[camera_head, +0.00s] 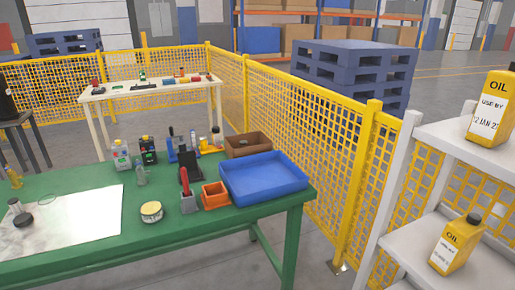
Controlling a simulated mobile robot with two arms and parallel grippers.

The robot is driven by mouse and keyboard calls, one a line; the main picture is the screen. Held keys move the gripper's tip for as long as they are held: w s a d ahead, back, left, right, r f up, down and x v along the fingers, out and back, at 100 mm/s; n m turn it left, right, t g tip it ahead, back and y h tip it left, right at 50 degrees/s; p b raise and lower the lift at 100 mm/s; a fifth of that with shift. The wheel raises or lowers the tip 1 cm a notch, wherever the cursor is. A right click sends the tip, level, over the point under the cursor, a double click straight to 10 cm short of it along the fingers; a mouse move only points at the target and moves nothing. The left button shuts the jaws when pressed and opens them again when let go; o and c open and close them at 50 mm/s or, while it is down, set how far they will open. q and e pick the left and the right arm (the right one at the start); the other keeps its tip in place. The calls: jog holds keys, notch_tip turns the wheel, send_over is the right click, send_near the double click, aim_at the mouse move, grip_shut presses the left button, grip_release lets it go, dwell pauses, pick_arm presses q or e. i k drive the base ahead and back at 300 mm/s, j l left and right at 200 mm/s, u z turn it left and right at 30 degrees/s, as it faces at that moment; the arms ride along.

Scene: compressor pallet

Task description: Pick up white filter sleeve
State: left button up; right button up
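I cannot clearly make out a white filter sleeve. A short round pale item with a yellowish side (151,211) sits on the green table (137,242) near its front middle; I cannot tell if it is the sleeve. Neither my left nor my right gripper is in view.
A blue tray (262,194), orange bin (215,196), brown box (247,144) and several bottles crowd the table's back and right. A pale sheet (75,220) lies left. A white shelf (425,238) with yellow oil bottles (453,246) stands right. Yellow mesh fence (300,128) runs behind.

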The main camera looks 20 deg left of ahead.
aim_at(14, 204)
jog(key=u, duration=2.45)
jog(key=i+j+z, duration=0.1)
jog(key=i+j, duration=0.25)
jog(key=i+j+z, duration=0.15)
jog(key=i+j, duration=0.25)
jog(key=j, duration=0.15)
jog(key=i+j+z, duration=0.1)
jog(key=i+j, duration=0.2)
jog(key=j, duration=0.2)
